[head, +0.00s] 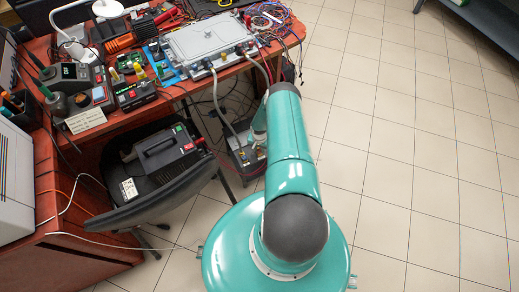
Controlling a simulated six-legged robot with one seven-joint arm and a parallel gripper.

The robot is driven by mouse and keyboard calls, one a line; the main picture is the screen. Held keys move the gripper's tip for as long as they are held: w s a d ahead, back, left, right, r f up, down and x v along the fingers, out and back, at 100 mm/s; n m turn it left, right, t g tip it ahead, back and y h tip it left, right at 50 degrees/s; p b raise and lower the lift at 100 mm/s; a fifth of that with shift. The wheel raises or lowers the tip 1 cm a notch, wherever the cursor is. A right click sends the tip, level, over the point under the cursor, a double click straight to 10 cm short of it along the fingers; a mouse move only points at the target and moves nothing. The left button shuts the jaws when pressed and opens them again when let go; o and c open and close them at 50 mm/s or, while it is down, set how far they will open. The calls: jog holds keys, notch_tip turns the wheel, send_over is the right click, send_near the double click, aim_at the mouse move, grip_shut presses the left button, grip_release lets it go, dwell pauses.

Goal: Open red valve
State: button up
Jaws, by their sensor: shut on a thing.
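My teal arm reaches from its round base up to a dark box (240,158) on the floor beside the bench. Its pale end, with my gripper (257,143), is down at the top of this box, mostly behind my own arm. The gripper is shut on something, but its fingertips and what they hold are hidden. I cannot make out the red valve. Grey hoses (217,100) run from the silver case (205,40) on the bench down towards the box.
The red-brown bench (190,88) is crowded with tools, meters and wires. A black chair (165,185) with a dark device (168,150) on its seat stands left of my arm. A white cable (120,241) trails at lower left. The tiled floor (420,150) at right is clear.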

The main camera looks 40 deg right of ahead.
jog(key=n, duration=0.3)
jog(key=shift+n, duration=0.4)
jog(key=n, duration=0.4)
jog(key=shift+n, duration=0.3)
jog(key=n, duration=0.4)
jog(key=shift+n, duration=2.2)
jog(key=o, duration=1)
jog(key=shift+r, duration=0.1)
